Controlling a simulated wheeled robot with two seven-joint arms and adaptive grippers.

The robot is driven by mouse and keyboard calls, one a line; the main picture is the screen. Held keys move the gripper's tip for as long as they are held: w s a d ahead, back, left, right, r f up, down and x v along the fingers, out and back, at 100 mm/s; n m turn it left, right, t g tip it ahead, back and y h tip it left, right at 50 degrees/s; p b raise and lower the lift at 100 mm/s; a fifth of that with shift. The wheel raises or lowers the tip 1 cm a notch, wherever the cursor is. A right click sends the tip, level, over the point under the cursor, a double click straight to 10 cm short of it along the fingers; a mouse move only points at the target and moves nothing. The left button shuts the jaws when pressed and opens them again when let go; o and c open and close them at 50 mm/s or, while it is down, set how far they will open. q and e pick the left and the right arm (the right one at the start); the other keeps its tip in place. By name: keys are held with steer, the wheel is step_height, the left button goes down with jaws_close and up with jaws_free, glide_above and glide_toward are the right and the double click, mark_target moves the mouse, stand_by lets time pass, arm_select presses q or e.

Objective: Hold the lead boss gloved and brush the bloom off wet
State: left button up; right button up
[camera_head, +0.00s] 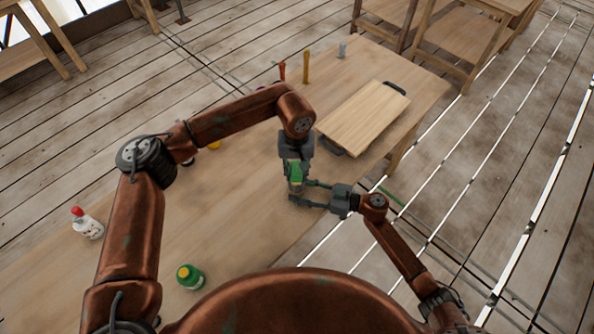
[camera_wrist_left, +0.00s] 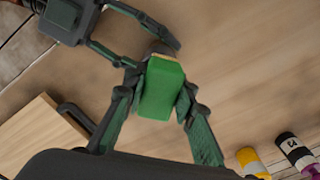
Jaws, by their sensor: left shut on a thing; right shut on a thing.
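A green block (camera_head: 295,173) is between the fingers of my left gripper (camera_head: 296,183), which points down over the table. In the left wrist view the same green block (camera_wrist_left: 162,88) is held between both fingers, with a tan edge showing at its far side. My right gripper (camera_head: 312,193) comes in from the right, just below the block. In the left wrist view its fingers (camera_wrist_left: 148,48) reach close to the block. What it grips is hidden behind the block and fingers. I cannot make out the lead boss or a glove.
The wooden table (camera_head: 240,200) holds a board with dark handles (camera_head: 365,118) at the back right. Orange (camera_head: 282,72), yellow (camera_head: 306,67) and grey (camera_head: 342,50) upright items stand along the far edge.

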arm_select(q)
steer(key=shift+r, duration=0.15)
steer(key=a+r, duration=0.5)
steer(key=r, duration=0.1)
steer(key=shift+r, duration=0.4)
stand_by(0.4)
arm_select(e)
steer(key=o, duration=0.9)
steer(key=shift+o, duration=0.2)
steer(key=v, duration=1.2)
